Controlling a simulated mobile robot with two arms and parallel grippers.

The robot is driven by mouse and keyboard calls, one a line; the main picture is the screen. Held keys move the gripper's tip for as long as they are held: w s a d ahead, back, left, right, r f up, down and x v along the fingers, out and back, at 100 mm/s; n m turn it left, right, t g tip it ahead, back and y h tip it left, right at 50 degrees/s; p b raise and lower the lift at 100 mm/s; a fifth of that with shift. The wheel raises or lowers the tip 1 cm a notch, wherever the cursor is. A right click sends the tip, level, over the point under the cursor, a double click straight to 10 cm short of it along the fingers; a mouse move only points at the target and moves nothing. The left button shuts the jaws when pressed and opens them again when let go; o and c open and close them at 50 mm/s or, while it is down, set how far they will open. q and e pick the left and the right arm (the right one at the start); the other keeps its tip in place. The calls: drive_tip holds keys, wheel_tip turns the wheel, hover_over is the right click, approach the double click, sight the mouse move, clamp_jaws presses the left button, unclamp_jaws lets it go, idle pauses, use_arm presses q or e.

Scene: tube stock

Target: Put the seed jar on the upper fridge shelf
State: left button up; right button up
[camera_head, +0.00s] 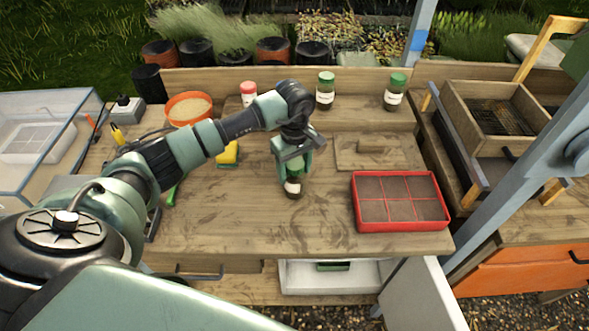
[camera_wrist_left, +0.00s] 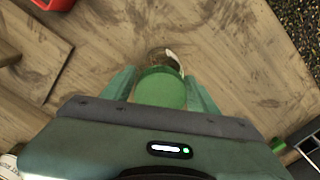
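The seed jar (camera_head: 293,188) has a green lid, a pale label and dark contents. It is upright on or just above the middle of the wooden bench. My left gripper (camera_head: 292,162) points down over it. In the left wrist view its fingers (camera_wrist_left: 161,88) press close on both sides of the green lid (camera_wrist_left: 160,90), with no clear gap. The white fridge (camera_head: 300,278) is under the bench front. Its door (camera_head: 420,298) stands open, and a green item (camera_head: 333,266) lies inside. The fridge's lower part is hidden. My right gripper is not in view.
A red-lidded jar (camera_head: 248,92) and two green-lidded jars (camera_head: 325,92) (camera_head: 394,95) stand at the back. A red seed tray (camera_head: 401,228) is at right. A yellow sponge (camera_head: 229,153) and an orange sieve (camera_head: 188,108) are at left. The bench front is clear.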

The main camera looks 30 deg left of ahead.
use_arm(q)
drive_tip(key=shift+o, duration=0.8)
